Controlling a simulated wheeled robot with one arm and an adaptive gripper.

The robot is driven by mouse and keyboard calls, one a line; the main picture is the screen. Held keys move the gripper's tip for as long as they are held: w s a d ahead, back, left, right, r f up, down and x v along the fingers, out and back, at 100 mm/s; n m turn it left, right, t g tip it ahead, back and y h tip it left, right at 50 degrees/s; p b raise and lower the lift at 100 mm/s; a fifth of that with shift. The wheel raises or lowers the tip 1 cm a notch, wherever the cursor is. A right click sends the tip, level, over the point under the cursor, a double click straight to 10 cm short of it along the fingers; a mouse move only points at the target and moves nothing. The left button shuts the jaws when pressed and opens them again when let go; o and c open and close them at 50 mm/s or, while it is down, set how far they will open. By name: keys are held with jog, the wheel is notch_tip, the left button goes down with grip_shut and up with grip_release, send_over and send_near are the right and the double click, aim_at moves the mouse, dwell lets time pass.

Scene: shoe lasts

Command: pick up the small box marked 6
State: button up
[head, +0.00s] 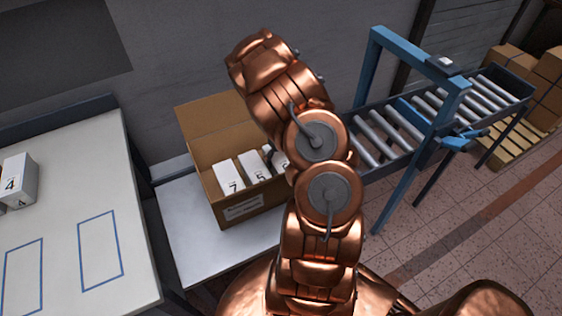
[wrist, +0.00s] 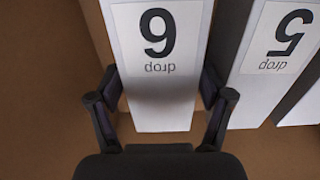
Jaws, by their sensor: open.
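In the head view this box (head: 280,161) is mostly hidden behind my arm. My gripper (wrist: 163,92) is open, one finger by each side of this box's near end. I cannot tell whether the fingers touch it. In the head view my gripper is hidden by the arm.
The open cardboard carton (head: 242,209) also holds box 5 (head: 253,166), right beside box 6, and box 7 (head: 228,175). A white table (head: 65,215) with blue outlines and box 4 (head: 20,180) stands left. A roller conveyor (head: 375,140) with a blue frame stands right.

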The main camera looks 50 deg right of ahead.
jog(key=shift+f, duration=1.1)
jog(key=c, duration=0.9)
